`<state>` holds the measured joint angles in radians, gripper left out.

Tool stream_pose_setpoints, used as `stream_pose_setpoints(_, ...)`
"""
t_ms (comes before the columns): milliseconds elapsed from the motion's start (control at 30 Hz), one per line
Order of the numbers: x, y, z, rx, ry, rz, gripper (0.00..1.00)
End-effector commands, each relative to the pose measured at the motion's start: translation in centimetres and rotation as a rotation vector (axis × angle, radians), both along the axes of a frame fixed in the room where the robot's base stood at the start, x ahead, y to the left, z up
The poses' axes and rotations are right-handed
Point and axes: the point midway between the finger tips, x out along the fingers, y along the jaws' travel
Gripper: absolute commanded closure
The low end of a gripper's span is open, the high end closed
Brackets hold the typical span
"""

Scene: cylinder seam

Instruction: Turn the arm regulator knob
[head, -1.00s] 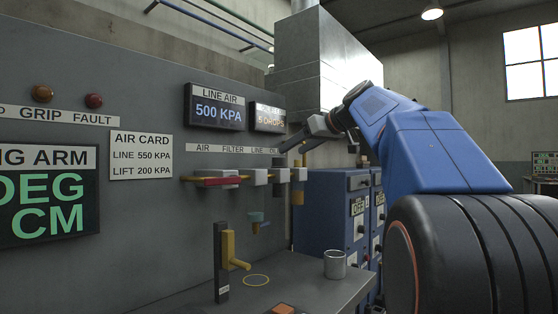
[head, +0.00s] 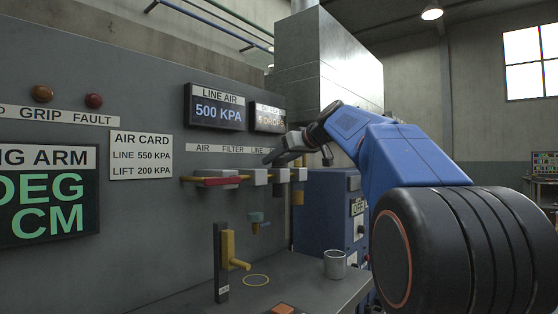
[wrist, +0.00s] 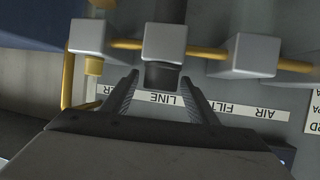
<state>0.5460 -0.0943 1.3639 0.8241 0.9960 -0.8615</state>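In the wrist view, which is upside down, a dark knob (wrist: 161,77) sticks out of the middle pale block (wrist: 165,42) on the yellow pipe. My gripper (wrist: 161,80) is open, with one finger on each side of the knob and a small gap showing at both sides. The "LINE" label (wrist: 165,99) shows between the fingers. In the head view my gripper (head: 269,158) is just above the pale blocks (head: 258,177) on the wall, and the knob cannot be made out there. The line air display (head: 217,107) reads 500 KPA.
The air card (head: 141,155) reads line 550 KPA, lift 200 KPA. A second display (head: 268,117) is partly hard to read. Neighbouring blocks (wrist: 87,37) (wrist: 240,57) flank the knob's block. Below are a yellow lever (head: 229,250) and a metal cup (head: 335,264) on a bench.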

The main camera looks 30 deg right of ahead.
Motion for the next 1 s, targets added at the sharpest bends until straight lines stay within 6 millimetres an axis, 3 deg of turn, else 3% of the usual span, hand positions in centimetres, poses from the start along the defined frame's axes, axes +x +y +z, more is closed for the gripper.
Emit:
stream_pose_setpoints(33, -0.01, 0.00, 0.00, 0.000, 0.000, 0.000, 0.60)
stream_pose_setpoints(133, -0.01, 0.00, 0.02, 0.000, 0.000, 0.000, 0.84)
stream_pose_setpoints(367, -0.04, 0.11, -0.01, 0.000, 0.002, -0.023, 0.84)
stream_pose_setpoints(1000, 0.03, 0.13, -0.18, -0.001, 0.007, -0.339, 0.84)
